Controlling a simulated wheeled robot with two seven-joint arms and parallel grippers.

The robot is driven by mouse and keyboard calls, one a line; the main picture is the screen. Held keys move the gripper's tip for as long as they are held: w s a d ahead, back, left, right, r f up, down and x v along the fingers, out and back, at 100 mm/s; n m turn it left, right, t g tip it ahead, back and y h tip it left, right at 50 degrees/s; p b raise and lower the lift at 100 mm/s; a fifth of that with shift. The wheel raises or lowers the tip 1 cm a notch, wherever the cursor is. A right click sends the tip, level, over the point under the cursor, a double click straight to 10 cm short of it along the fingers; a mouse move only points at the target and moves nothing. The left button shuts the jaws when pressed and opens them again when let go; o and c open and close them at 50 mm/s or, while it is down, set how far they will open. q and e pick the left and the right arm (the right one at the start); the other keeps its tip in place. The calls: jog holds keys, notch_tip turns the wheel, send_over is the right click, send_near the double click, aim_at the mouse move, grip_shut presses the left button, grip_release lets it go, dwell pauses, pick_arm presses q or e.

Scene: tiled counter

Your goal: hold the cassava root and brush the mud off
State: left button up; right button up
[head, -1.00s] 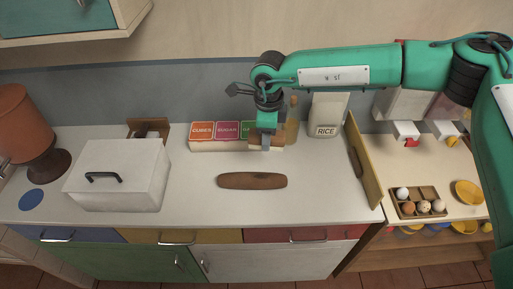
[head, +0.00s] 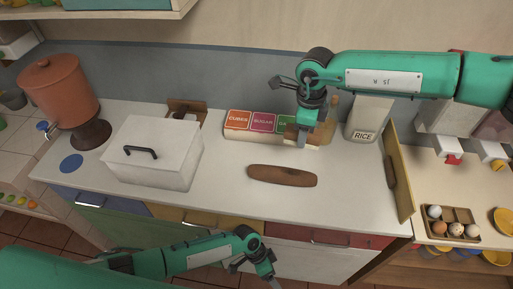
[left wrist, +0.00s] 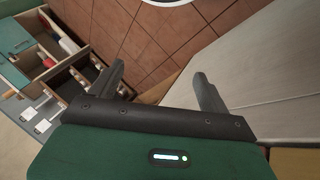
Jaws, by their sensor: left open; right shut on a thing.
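The brown cassava root (head: 282,176) lies on the pale counter, in front of the labelled boxes. My right gripper (head: 304,135) points down behind the root, by the right end of the boxes. It is shut on what looks like a wooden brush (head: 291,132); the gripper partly covers it. My left gripper (head: 257,272) is low at the front of the counter, nearer than the root and apart from it. In the left wrist view its two fingers (left wrist: 160,84) are spread, with nothing between them.
A white lidded box (head: 155,160) and a terracotta pot (head: 60,90) stand at the left. A rice canister (head: 369,118) stands behind right. A wooden board (head: 398,170) stands upright at the right edge, with an egg tray (head: 452,222) beyond. The counter around the root is clear.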

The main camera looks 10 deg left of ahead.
pick_arm(q)
jog(key=s+a+r+m+g+y, duration=0.25)
jog(key=s+r+m+g, duration=0.35)
jog(key=s+r, duration=0.5)
jog(key=t+h, duration=0.1)
jog(key=t, duration=0.8)
send_near(268, 168)
jog(key=shift+s+f, duration=0.2)
jog(key=shift+s, duration=0.25)
jog(key=shift+w, duration=0.3)
jog(key=x, duration=1.1)
jog(key=shift+w+d+f, duration=0.1)
jog(key=shift+d+f, duration=0.1)
jog(key=shift+f, duration=0.1)
jog(key=shift+c, duration=0.4)
